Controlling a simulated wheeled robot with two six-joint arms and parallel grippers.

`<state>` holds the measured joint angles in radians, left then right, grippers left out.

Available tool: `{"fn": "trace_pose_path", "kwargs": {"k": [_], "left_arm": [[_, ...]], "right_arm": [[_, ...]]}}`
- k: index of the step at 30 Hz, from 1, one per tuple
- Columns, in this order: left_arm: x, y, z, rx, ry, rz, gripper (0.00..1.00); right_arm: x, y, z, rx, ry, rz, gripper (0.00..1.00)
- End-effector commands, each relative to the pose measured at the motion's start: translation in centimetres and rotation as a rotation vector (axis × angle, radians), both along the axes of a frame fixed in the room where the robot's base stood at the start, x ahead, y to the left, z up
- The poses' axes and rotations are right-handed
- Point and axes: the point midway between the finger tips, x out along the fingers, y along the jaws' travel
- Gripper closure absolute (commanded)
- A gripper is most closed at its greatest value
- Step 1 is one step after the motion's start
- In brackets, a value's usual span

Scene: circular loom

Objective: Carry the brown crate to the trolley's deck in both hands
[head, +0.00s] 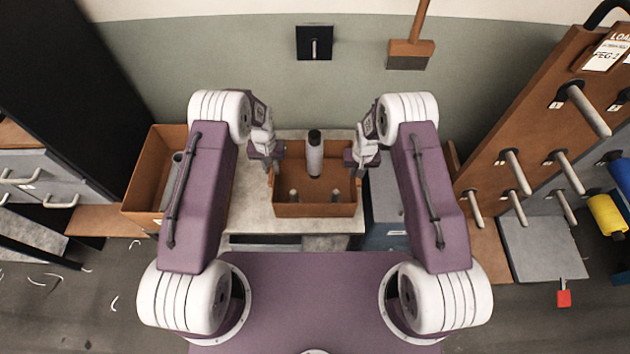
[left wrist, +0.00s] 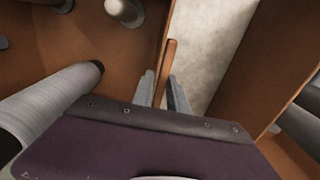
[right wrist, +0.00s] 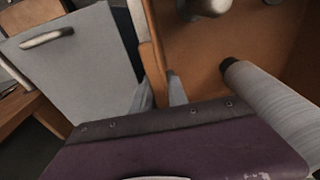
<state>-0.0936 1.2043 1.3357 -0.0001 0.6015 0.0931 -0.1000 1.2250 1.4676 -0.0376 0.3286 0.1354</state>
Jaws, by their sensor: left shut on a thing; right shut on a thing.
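The brown crate (head: 315,209) is in front of me, over a pale grey top, in the middle of the head view. It holds a grey spool with a dark end (head: 314,155) and a few short pegs. My left gripper (head: 270,158) is shut on the crate's left wall (left wrist: 168,62). My right gripper (head: 358,160) is shut on its right wall (right wrist: 153,62). The crate looks level; I cannot tell whether it touches the top (head: 250,208). I cannot surely pick out the trolley's deck.
Another brown bin (head: 143,180) stands at the left, holding a grey cylinder. A grey cabinet (head: 385,208) is close on the crate's right. A brown board with several pegs (head: 535,110) leans at the right. A grey slab (head: 540,248) lies below it. A wall is behind.

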Motion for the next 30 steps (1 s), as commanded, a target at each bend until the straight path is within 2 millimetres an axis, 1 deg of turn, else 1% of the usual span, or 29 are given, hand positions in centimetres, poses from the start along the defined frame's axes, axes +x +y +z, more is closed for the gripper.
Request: {"fn": "trace_pose_path", "kwargs": {"k": [7, 10, 14, 18, 21, 30], "left_arm": [[0.1, 0.0, 0.2, 0.000, -0.002, 0.000, 1.00], [0.1, 0.0, 0.7, 0.000, -0.001, 0.000, 1.00], [0.1, 0.0, 2.2, 0.000, -0.001, 0.000, 1.00], [0.1, 0.0, 4.2, 0.000, -0.001, 0.000, 1.00], [0.0, 0.0, 5.2, 0.000, -0.001, 0.000, 1.00], [0.0, 0.0, 5.1, 0.000, -0.001, 0.000, 1.00]], "right_arm": [[0.1, 0.0, 0.2, 0.000, -0.003, 0.000, 1.00], [0.1, 0.0, 0.7, 0.000, -0.003, 0.000, 1.00], [0.1, 0.0, 2.2, 0.000, -0.003, 0.000, 1.00], [0.1, 0.0, 4.2, 0.000, -0.002, 0.000, 1.00], [0.1, 0.0, 5.2, 0.000, -0.002, 0.000, 1.00], [0.1, 0.0, 5.1, 0.000, -0.002, 0.000, 1.00]]}}
